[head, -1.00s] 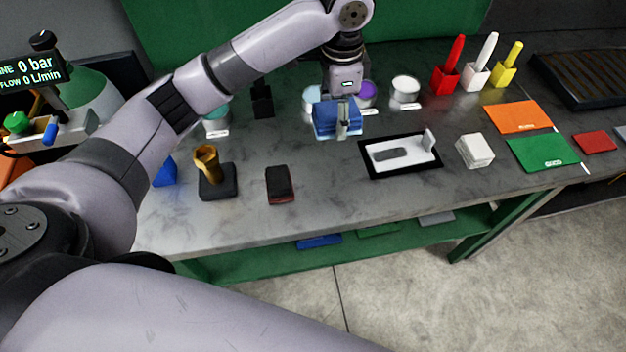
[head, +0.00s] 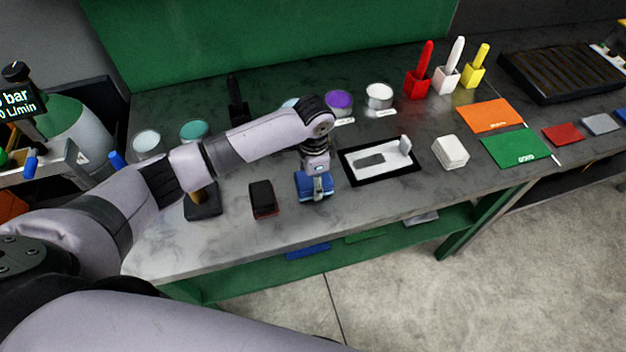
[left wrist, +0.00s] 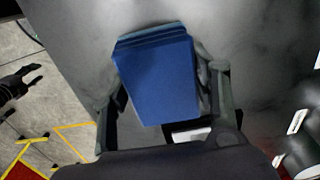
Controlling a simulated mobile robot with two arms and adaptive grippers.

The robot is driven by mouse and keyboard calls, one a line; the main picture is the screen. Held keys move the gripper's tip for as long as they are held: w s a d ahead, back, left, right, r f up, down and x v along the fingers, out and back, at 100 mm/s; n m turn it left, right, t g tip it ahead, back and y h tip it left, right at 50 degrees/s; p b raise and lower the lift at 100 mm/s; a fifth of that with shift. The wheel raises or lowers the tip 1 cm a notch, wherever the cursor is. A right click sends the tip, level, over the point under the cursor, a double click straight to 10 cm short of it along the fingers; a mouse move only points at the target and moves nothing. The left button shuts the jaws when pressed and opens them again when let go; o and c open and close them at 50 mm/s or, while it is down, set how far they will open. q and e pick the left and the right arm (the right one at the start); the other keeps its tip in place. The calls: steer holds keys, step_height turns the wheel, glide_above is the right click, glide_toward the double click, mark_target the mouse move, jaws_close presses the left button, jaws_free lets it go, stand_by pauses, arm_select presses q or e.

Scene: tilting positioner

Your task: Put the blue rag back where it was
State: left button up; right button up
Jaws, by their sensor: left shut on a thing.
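The blue rag (head: 303,187), a folded block-like pad, is over the front part of the grey bench top, between a dark red-and-black block and a black-framed white tray. My left gripper (head: 318,186) points down and is shut on it. In the left wrist view the blue rag (left wrist: 160,80) fills the space between the fingers of my left gripper (left wrist: 165,95). I cannot tell whether its underside touches the bench. What seems to be my right gripper (left wrist: 22,82) shows dark at the left edge of the left wrist view, over the floor.
The red-and-black block (head: 263,199) stands close left of the rag. The white tray (head: 380,159) is close right, with a white stack (head: 450,152) beyond. Lidded cans, including a purple one (head: 339,101), line the back. Green (head: 515,150) and orange (head: 490,115) sheets lie right.

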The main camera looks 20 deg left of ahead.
arm_select(q)
steer(key=shift+f, duration=0.55)
steer(key=o, duration=1)
steer(key=shift+f, duration=0.1)
steer(key=shift+o, duration=0.2)
step_height(320, 180, up, 12)
steer(key=shift+r+b, duration=0.15)
steer(key=shift+b, duration=0.8)
